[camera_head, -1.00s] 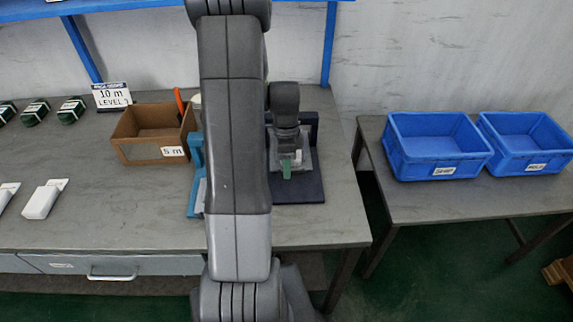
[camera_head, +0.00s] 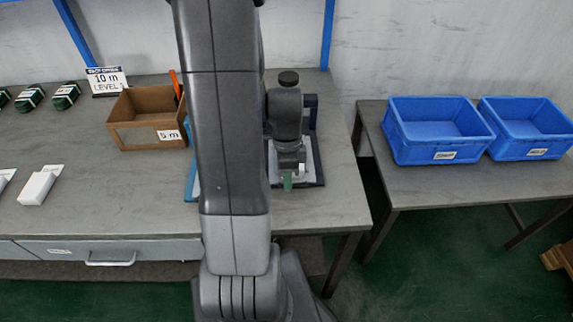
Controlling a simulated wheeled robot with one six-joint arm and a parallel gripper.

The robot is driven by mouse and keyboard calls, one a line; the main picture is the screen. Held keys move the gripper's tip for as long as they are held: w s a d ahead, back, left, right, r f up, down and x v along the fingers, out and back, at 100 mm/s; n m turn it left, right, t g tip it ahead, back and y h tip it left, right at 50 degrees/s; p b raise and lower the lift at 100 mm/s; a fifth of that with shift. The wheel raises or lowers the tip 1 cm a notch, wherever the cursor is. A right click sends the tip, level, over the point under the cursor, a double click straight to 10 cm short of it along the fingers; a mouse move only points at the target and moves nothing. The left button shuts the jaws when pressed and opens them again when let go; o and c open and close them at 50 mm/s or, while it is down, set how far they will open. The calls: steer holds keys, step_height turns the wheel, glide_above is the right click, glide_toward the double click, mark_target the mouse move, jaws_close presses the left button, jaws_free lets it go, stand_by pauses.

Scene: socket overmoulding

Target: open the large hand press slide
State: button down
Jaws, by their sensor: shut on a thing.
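The large hand press (camera_head: 311,110) is dark navy and stands on the bench just right of my arm. A black round knob (camera_head: 288,78) shows above my wrist. My gripper (camera_head: 288,177) points down at the front of the press, shut on a small green part, seemingly the slide's handle (camera_head: 287,184). A pale plate (camera_head: 311,160) shows beside my gripper over the press base. My wrist and arm hide the middle and left of the press.
A teal fixture (camera_head: 191,178) stands left of the press, mostly behind my arm. A brown box (camera_head: 122,133) labelled 5 m stands farther left. Two blue bins (camera_head: 437,157) (camera_head: 528,148) sit on the right table. The bench (camera_head: 110,200) in front is mostly clear.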

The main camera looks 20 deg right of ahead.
steer(key=shift+s, duration=0.3)
steer(key=c, duration=1.5)
jaws_free()
steer(key=p+v, duration=0.1)
steer(key=v, duration=1.3)
steer(key=shift+a, duration=0.1)
steer(key=shift+f, duration=0.1)
